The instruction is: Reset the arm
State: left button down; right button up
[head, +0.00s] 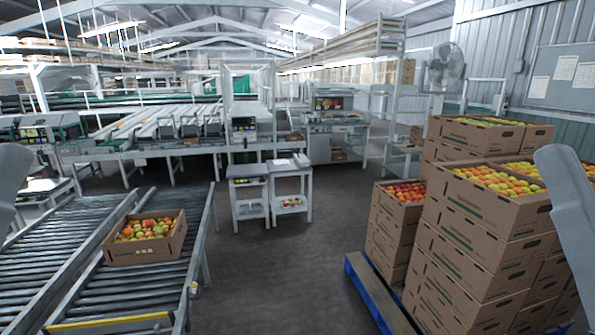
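In the head view only parts of my own two arms show, one grey link at the left edge and one at the right edge. Neither gripper is in view, so what they hold or touch is hidden. Both visible arm links are raised and stand apart from the boxes as far as the picture shows.
Tall stacks of filled boxes (480,245) stand on a blue pallet (372,297) at right. Two small carts (290,187) stand mid-floor. The grey floor (285,275) between is clear.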

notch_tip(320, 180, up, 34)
jog(key=p, duration=3)
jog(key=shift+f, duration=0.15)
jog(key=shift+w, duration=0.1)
